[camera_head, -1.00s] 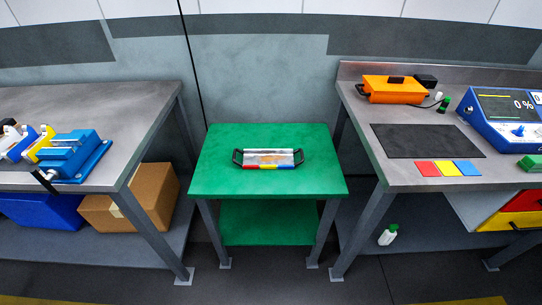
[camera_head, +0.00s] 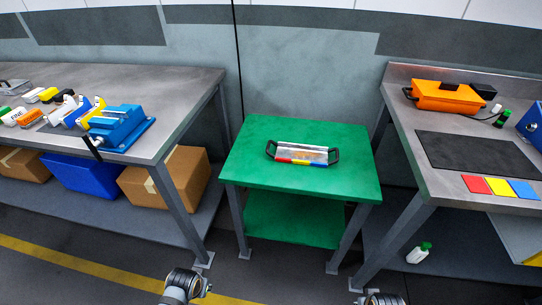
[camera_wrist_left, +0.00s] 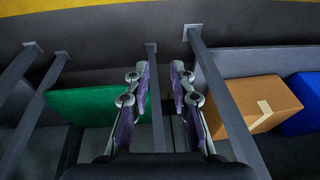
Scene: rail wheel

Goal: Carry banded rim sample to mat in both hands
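The banded rim sample (camera_head: 302,154) lies on the green table (camera_head: 255,172) in the head view. It is a silvery bar with black handles at both ends and red, yellow and blue bands along its front edge. A dark mat (camera_head: 478,152) lies flat on the right bench. My left gripper (camera_wrist_left: 160,72) is open and empty in the left wrist view, facing the table legs and lower shelf. In the head view only parts of my arms show at the bottom edge, and my right gripper's fingers are not visible.
The right bench (camera_head: 440,178) carries an orange case (camera_head: 447,97) and red, yellow and blue cards (camera_head: 502,187). The left bench (camera_head: 190,82) holds a blue device (camera_head: 120,127). Open floor lies before the green table. A white bottle (camera_head: 418,253) stands beneath the right bench.

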